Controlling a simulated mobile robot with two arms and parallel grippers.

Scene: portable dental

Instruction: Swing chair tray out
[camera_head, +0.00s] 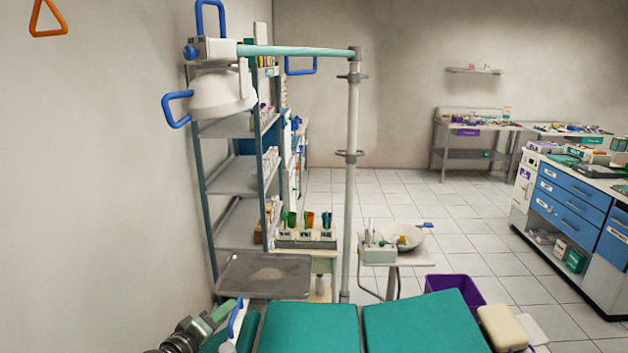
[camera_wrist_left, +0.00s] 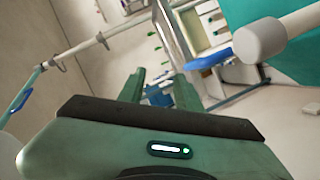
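The chair tray (camera_head: 264,274) is a flat grey metal tray at the lower left of the head view, beside the teal dental chair (camera_head: 312,327). A blue handle (camera_head: 236,318) stands just below the tray, at the chair's left edge. My left gripper (camera_head: 222,311) is close to the left of this handle. In the left wrist view my left gripper (camera_wrist_left: 159,86) has its two green fingers apart, with nothing held between them. A blue handle (camera_wrist_left: 208,58) on a white part shows to the right of the fingers, apart from them. My right gripper is in neither view.
A lamp (camera_head: 222,92) with blue handles hangs from a pole (camera_head: 353,170) behind the tray. A shelf rack (camera_head: 232,178) stands along the left wall. A basin stand (camera_head: 400,255) and purple bin (camera_head: 455,287) are beyond the chair. Tiled floor lies open at the centre right.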

